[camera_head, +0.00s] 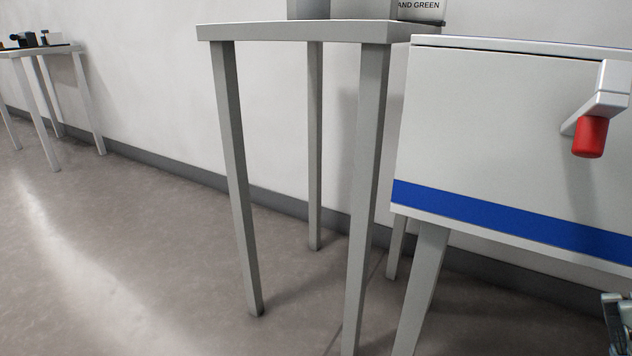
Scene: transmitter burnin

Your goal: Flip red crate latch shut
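A lever with a red grip (590,137) sticks out from the front of a white box-like unit (500,120) with a blue stripe, at the right of the head view. The red grip hangs downward from a pale arm (607,90) at the right picture edge. No red crate shows, and no other latch can be made out. A small metallic part (620,322), which seems to be of my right gripper, shows at the lower right edge, below the lever and apart from it. Its fingers are cut off, so its opening cannot be told. My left gripper is out of view.
A grey table (290,32) stands just left of the white unit, with cut-off grey boxes (358,9) and a labelled container (420,11) on top. A farther table (62,50) at left holds small dark items. Floor (110,250) at left is clear.

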